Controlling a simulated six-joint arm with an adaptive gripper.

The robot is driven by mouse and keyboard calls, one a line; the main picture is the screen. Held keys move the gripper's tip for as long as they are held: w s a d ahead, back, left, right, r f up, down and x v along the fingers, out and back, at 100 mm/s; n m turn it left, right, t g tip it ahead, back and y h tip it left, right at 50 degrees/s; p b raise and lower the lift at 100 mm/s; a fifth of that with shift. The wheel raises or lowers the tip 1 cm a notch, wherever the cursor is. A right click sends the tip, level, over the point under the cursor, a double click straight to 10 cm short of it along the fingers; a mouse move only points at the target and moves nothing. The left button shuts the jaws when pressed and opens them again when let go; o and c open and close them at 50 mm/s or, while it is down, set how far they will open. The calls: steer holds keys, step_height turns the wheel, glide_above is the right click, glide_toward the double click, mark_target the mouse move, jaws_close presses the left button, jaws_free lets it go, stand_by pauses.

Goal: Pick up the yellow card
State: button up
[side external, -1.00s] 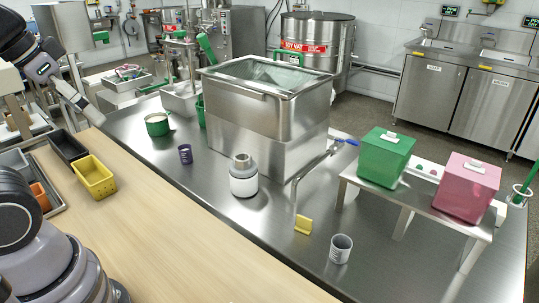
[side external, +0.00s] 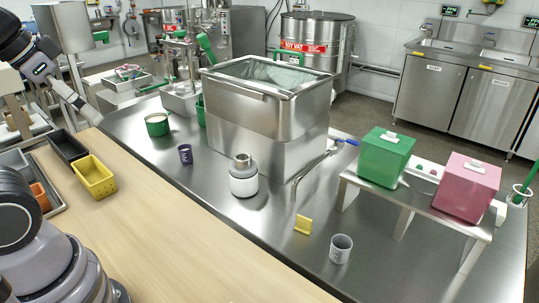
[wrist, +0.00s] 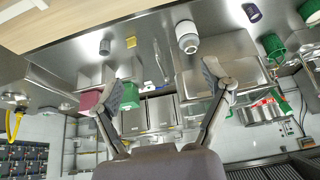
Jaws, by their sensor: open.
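The yellow card (side external: 303,224) stands upright on the steel table, left of and behind a grey measuring cup (side external: 341,248). In the wrist view the picture is upside down, and the yellow card (wrist: 131,41) shows small near the top, next to the cup (wrist: 105,47). My gripper (wrist: 158,85) is open with its two fingers wide apart and nothing between them. It is well away from the card. In the side view my arm is at the upper left edge, and the fingertips are hard to make out there.
A large steel tank (side external: 265,115) and a grey-white bottle (side external: 243,176) stand left of the card. A pipe with a blue handle (side external: 346,142) runs behind it. A raised shelf (side external: 420,208) with green (side external: 386,155) and pink (side external: 467,187) boxes stands right. The table front is clear.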

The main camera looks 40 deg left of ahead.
steer(key=n+g, duration=0.2)
steer(key=g, duration=0.2)
glide_above(304, 218)
steer(key=s, duration=0.1)
step_height(304, 218, down, 26)
steer(key=f, duration=0.7)
steer(key=shift+w+d+f, duration=0.15)
steer(key=shift+w+f, duration=0.2)
steer(key=shift+f, duration=0.05)
steer(key=shift+w+f, duration=0.15)
steer(key=shift+f, duration=1.4)
steer(key=shift+w+f, duration=0.15)
steer(key=shift+f, duration=1.35)
steer(key=shift+c, duration=0.4)
